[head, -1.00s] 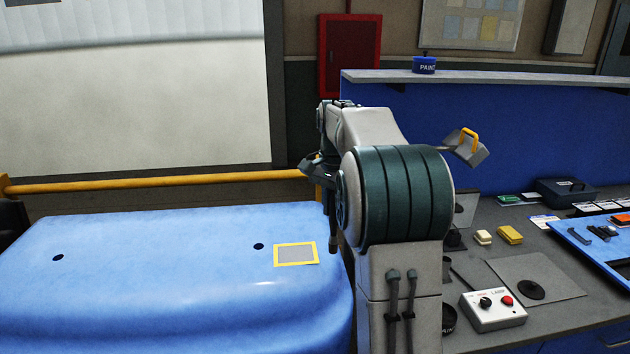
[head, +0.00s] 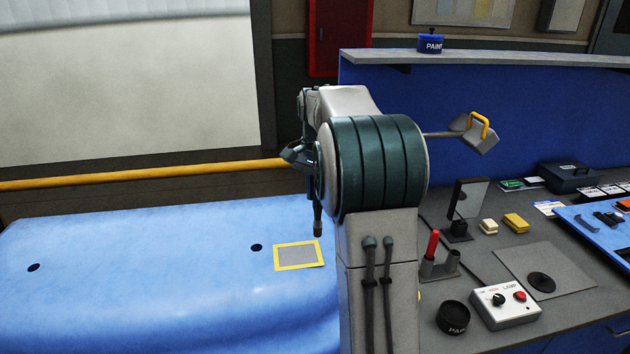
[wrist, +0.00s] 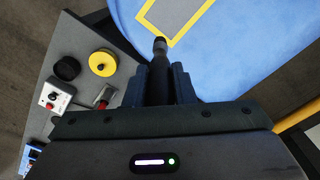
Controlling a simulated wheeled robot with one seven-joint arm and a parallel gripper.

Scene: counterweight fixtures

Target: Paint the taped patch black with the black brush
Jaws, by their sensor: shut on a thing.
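The taped patch (head: 298,257) is a plain grey rectangle inside a yellow tape border, on the light blue curved body (head: 150,270). It also shows at the top of the wrist view (wrist: 178,14), partly cut off. My gripper (wrist: 160,75) is shut on a dark brush (wrist: 160,50), gripped between its fingers. The brush points down, and its tip shows by the patch's far right corner in the head view (head: 318,225). The tip looks apart from the surface, but the exact gap is unclear. My arm hides most of the gripper in the head view.
A dark paint pot (head: 453,316), a holder (head: 440,265) with a red-handled brush (head: 433,243) and a lamp control box (head: 505,305) stand on the grey bench. A yellow-topped pot (wrist: 103,62) shows in the wrist view. A yellow rail (head: 140,175) runs behind the blue body.

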